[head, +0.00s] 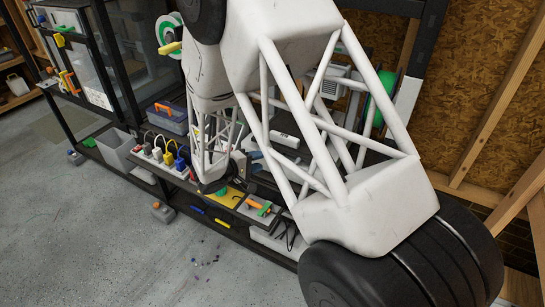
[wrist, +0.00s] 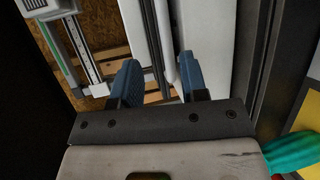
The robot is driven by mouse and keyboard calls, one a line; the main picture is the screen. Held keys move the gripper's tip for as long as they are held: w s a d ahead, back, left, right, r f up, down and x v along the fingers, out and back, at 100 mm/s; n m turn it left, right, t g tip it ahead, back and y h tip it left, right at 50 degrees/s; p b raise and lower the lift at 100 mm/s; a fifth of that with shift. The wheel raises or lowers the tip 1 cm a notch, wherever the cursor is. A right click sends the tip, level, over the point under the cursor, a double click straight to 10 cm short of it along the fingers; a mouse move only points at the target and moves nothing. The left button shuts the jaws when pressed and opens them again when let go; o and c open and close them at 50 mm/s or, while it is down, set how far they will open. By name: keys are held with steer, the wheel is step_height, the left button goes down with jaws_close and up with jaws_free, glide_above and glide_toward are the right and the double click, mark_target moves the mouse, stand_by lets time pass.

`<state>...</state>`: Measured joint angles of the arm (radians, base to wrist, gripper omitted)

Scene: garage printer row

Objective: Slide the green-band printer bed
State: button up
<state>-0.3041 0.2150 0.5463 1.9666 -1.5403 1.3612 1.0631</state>
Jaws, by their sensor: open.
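My gripper (wrist: 160,80) is open in the wrist view, its two blue fingertips apart. Nothing is clearly held between them. A pale upright panel and a white rod lie beyond the fingers. A light grey printer part with a metal rail (wrist: 84,50) and a thin green strip (wrist: 58,55) shows at the upper left, apart from the fingers. My own arm covers much of the printer area there. I cannot tell which part is the green-band bed.
Green spools stand at the upper left (head: 168,33) and behind my arm (head: 381,100). A dark post (wrist: 258,60) stands close right in the wrist view. The floor (head: 90,235) is mostly clear.

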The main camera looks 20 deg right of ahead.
steer(key=shift+w+a+f, duration=0.25)
steer(key=shift+a+f, duration=0.05)
steer(key=shift+f, duration=0.1)
steer(key=shift+d, duration=0.2)
steer(key=shift+x, duration=3.75)
steer(key=shift+w, duration=0.15)
jaws_close()
